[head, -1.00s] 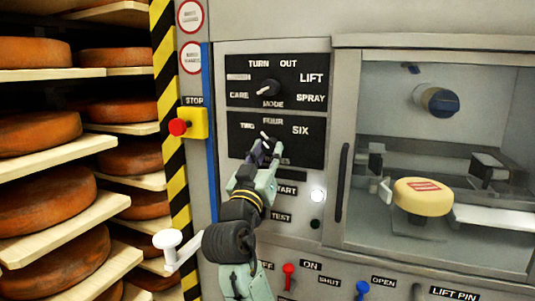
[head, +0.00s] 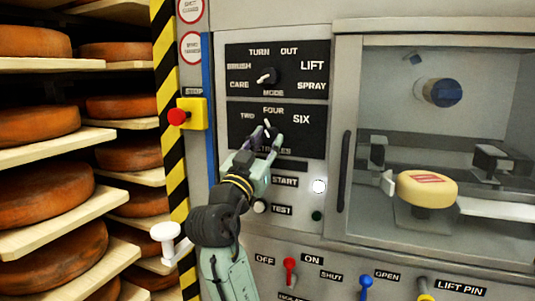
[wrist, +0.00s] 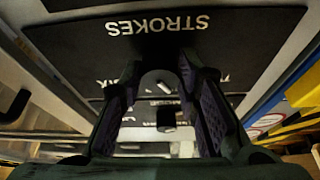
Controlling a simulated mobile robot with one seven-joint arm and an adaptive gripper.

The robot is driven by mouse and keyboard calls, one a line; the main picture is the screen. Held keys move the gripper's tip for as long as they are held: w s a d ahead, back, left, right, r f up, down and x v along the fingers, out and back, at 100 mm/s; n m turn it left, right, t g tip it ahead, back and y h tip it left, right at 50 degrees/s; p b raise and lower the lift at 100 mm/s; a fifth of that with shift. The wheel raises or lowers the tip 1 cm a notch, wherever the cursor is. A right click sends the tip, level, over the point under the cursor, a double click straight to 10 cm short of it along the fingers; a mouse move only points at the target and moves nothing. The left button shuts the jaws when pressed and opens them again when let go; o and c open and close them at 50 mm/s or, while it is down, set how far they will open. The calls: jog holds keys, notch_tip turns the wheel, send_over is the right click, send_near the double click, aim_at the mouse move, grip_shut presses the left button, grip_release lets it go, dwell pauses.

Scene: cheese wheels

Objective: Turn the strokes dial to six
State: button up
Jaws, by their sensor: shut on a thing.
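The strokes dial (head: 267,129) is on the lower black panel, below the labels TWO, FOUR and SIX. Its white mark points nearly straight up, slightly left, close to FOUR. My gripper (head: 270,139) comes from below, with one finger on each side of the dial, and is shut on it. In the wrist view, the picture is upside down and the dial (wrist: 162,84) sits between my two fingers. The STROKES label shows there above them; in the head view my fingers partly cover it.
The mode dial (head: 268,76) is just above on another black panel. START and TEST buttons (head: 260,206) lie below, close to my wrist. A red stop button (head: 177,117) is at left, and a glazed chamber with a cheese wheel (head: 427,189) is at right.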

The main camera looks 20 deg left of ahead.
jog(key=m+h+b, duration=0.1)
jog(key=m, duration=0.1)
jog(key=m+b, duration=0.1)
jog(key=m+h+b, duration=0.1)
jog(key=m, duration=0.1)
jog(key=shift+a+f+m+g+h, duration=0.2)
jog(key=shift+a+m+g+h, duration=0.1)
jog(key=shift+g, duration=0.1)
jog(key=m+b, duration=0.1)
jog(key=m+g+h, duration=0.1)
jog(key=m, duration=0.1)
jog(key=m+h+b, duration=0.1)
jog(key=shift+a+r+m+b, duration=0.1)
jog(key=shift+r+m+b, duration=0.2)
jog(key=shift+m, duration=0.1)
jog(key=m+g, duration=0.1)
jog(key=m, duration=0.1)
jog(key=m+h, duration=0.1)
jog(key=m, duration=0.1)
jog(key=shift+r+m+g, duration=0.2)
jog(key=shift+m+g, duration=0.1)
jog(key=shift+g, duration=0.1)
jog(key=shift+a+r+m+g, duration=0.15)
jog(key=shift+m+g, duration=0.65)
jog(key=shift+m, duration=1.1)
jog(key=o, duration=1.1)
jog(key=shift+o, duration=0.2)
